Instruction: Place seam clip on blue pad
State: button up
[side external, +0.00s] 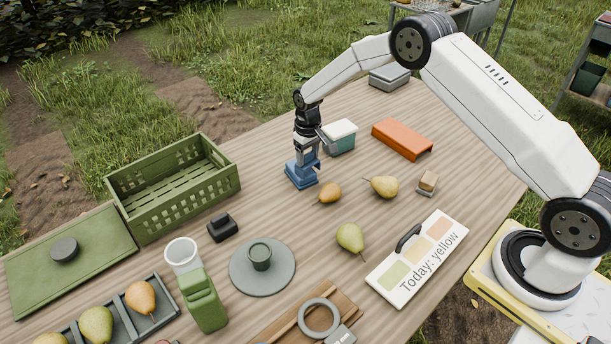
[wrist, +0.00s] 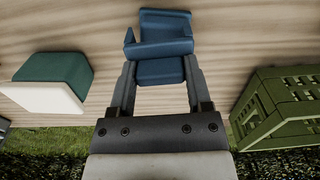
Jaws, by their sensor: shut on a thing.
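My gripper (side external: 304,160) points down near the middle of the table, and its fingers are shut on a blue stepped piece (side external: 301,177). In the wrist view, the blue piece (wrist: 165,28) shows a flat lower part between the fingers and a raised block beyond. Its underside is at or just above the wood; I cannot tell if it touches. I see no separate blue pad, and I cannot tell whether this blue piece is the clip, the pad or both together. A small black clip-like object (side external: 222,228) lies left of my gripper, beside the green crate.
A teal box with white lid (side external: 341,136) stands close right of my gripper. The green crate (side external: 173,187) stands left. Bare wood separates them.

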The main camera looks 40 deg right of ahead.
aim_at(308, 154)
jog(key=shift+f, duration=0.2)
jog(key=o, duration=1.2)
jog(key=shift+o, duration=0.2)
jog(key=shift+r, duration=0.1)
notch_tip(308, 154, up, 12)
jog(key=shift+r, duration=0.1)
dwell(0.3)
jog(key=s+a+r+t, duration=0.1)
jog(key=s, duration=1.3)
jog(key=s+a+r+t, duration=0.1)
jog(key=s+a, duration=0.1)
jog(key=s, duration=1.2)
jog(key=shift+r+t, duration=0.3)
